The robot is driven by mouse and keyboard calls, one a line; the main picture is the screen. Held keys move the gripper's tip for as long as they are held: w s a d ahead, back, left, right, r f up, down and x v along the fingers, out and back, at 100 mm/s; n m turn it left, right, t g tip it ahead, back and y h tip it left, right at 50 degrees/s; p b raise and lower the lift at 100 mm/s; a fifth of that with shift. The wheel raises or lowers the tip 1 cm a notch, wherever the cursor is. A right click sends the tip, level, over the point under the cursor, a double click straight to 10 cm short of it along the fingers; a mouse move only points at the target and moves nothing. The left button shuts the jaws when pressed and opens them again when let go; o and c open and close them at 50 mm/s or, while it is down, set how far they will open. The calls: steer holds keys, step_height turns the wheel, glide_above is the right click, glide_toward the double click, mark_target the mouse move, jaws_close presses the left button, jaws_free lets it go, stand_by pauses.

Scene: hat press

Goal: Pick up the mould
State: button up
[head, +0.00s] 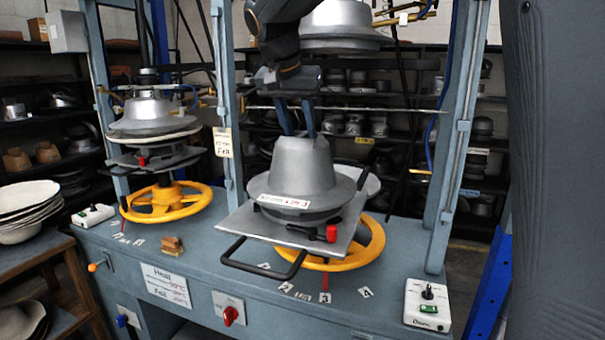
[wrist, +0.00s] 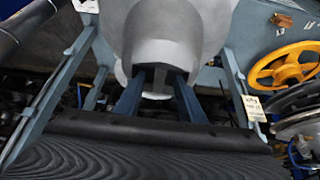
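The mould (head: 300,172) is a grey metal hat shape with a tall crown, a wide brim and a white label. It sits upright on the square plate (head: 262,228) of the middle press. My gripper (head: 298,130) points down at the top of the crown, and its blue fingers stand apart. The crown hides the fingertips in the head view. In the wrist view the mould (wrist: 175,35) fills the top middle, and my gripper (wrist: 157,78) has its open fingers at the crown's edge. Whether they touch it I cannot tell.
A yellow handwheel (head: 345,255) is under the plate, and a black handle (head: 262,262) sticks out in front. Blue-grey posts (head: 453,130) flank the press, with an upper metal form (head: 340,22) above. A second press (head: 155,115) stands left. A control box (head: 427,305) is front right.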

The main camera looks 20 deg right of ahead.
steer(key=shift+w+d+f, duration=0.2)
steer(key=shift+f, duration=0.3)
jaws_close()
stand_by(1.0)
steer(key=shift+r, duration=0.2)
